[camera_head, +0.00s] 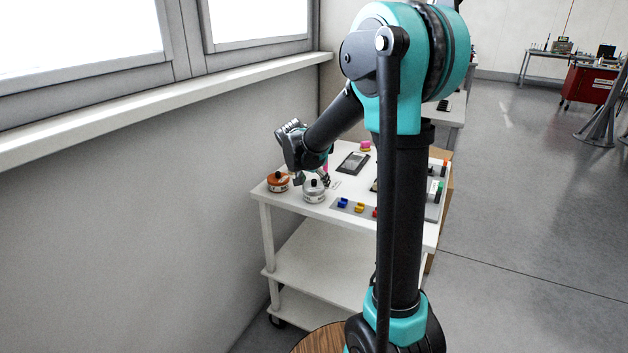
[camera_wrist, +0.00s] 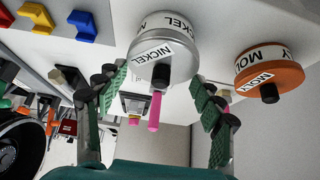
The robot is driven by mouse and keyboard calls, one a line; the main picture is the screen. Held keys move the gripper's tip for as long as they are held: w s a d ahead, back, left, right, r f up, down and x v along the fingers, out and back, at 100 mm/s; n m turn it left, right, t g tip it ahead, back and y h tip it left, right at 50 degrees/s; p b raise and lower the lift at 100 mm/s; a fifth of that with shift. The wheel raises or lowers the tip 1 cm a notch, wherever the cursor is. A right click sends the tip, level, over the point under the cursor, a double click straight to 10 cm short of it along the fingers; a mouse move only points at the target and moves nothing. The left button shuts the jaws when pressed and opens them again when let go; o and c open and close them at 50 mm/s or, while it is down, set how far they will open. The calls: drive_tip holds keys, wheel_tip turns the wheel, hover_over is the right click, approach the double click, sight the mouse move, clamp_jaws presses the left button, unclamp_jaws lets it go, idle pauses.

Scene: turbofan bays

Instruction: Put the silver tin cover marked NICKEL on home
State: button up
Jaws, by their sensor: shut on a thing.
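The silver tin cover (camera_wrist: 140,75), with a NICKEL label and a black knob, is between my fingers in the wrist view. My gripper (camera_wrist: 160,82) is shut on it, with one green-padded finger at each side. The silver NICKEL tin (camera_wrist: 205,28) stands on the white cart top directly below the cover. The cover sits at the tin's mouth and looks in line with it; I cannot tell whether a small gap is left. In the head view my gripper (camera_head: 313,180) straddles the top of the silver tin (camera_head: 314,195).
An orange MOLY tin (camera_head: 277,186) with its own black-knobbed cover stands close to the left. A pink stick (camera_wrist: 155,112) shows past the knob. Blue and yellow pieces (camera_head: 343,203) lie at the cart's front edge. A dark tablet-like object (camera_head: 352,162) lies behind.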

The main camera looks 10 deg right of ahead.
drive_tip(key=shift+f, duration=0.25)
drive_tip(key=o, duration=1.2)
drive_tip(key=shift+o, duration=0.2)
drive_tip(key=shift+o, duration=0.9)
drive_tip(key=shift+r, duration=3.5)
